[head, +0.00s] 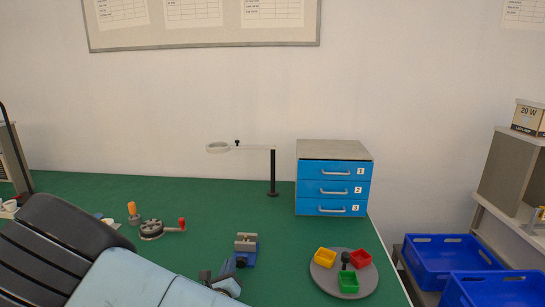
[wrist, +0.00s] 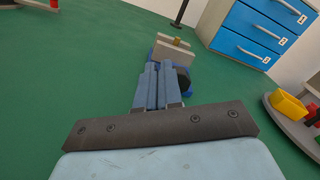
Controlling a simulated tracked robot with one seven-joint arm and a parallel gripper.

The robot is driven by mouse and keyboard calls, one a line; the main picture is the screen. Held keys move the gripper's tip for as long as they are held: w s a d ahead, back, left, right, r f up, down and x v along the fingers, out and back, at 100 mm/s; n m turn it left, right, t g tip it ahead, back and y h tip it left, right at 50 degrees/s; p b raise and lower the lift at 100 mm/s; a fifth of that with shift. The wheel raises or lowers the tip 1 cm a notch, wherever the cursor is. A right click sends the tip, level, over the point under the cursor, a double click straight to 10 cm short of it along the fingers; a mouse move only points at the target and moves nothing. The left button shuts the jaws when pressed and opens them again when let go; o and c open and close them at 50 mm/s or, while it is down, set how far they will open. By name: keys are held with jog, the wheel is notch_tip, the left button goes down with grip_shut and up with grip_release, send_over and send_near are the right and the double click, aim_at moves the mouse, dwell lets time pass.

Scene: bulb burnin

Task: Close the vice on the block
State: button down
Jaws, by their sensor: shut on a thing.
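The vice (head: 246,243) stands on the green bench, with grey jaws and a blue body; it also shows in the wrist view (wrist: 175,53), just beyond my fingertips. A small brass-coloured block (wrist: 177,41) shows between the jaws. I cannot tell whether both jaws touch it. My gripper (wrist: 160,72) is at the near end of the vice, its two blue fingers close together. It is shut on the vice handle, mostly hidden; a dark rounded part (wrist: 184,80) shows just right of the fingers. In the head view my gripper (head: 229,268) is partly hidden by my arm.
A blue drawer cabinet (head: 333,188) stands behind right. A round grey tray (head: 325,284) with coloured bins is to the right. A magnifier stand (head: 273,172) is behind. A crank device (head: 152,229) stands left. Blue crates (head: 450,258) lie beyond the bench's right edge.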

aim_at(238, 260)
jog(key=shift+w+d+r, duration=0.6)
jog(key=shift+d+r, duration=0.1)
jog(key=shift+d, duration=0.05)
jog(key=shift+d+r, duration=0.1)
jog(key=shift+s+d+r, duration=0.1)
jog(key=shift+d+r, duration=0.05)
jog(key=shift+d, duration=0.6)
jog(key=shift+a+r, duration=0.1)
jog(key=shift+r, duration=0.3)
jog(key=shift+s+a, duration=0.25)
jog(key=shift+s, duration=0.1)
jog(key=shift+s+a+f, duration=0.15)
jog(key=shift+s, duration=1.25)
jog(key=shift+s+a+f, duration=0.1)
jog(key=shift+s, duration=1.25)
